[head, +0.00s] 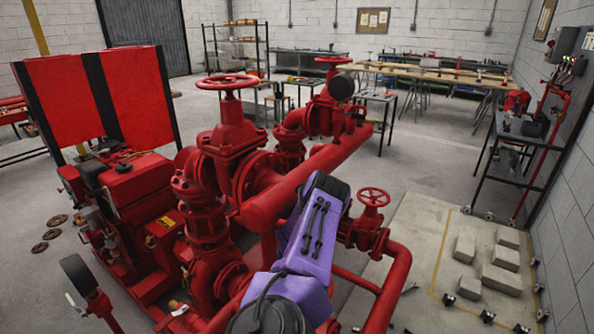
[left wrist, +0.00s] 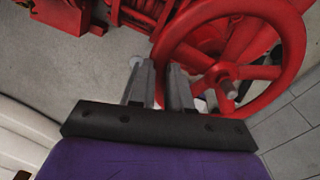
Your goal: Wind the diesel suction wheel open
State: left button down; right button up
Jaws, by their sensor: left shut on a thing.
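A red spoked handwheel (left wrist: 296,40) fills the right of the left wrist view, with a grey stem end at its hub. My left gripper (left wrist: 156,68) has its two grey fingers on either side of the wheel's near-left rim and is shut on it. In the head view a purple arm link of mine crosses the centre, and its gripper is hidden. That view shows a large handwheel (head: 228,82), another at the back (head: 333,60) and a small one (head: 373,197). I cannot tell which wheel is gripped. My right gripper is not in view.
Red pipes (head: 310,175) and the diesel engine (head: 125,185) crowd the left and middle. A pale slab (head: 440,225) with several concrete blocks (head: 500,280) lies at the right. A dark trolley (head: 510,150) stands by the right wall.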

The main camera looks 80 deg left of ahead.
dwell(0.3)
pick_arm(q)
jog(key=c, duration=1.4)
grip_release()
jog(key=shift+o, duration=0.2)
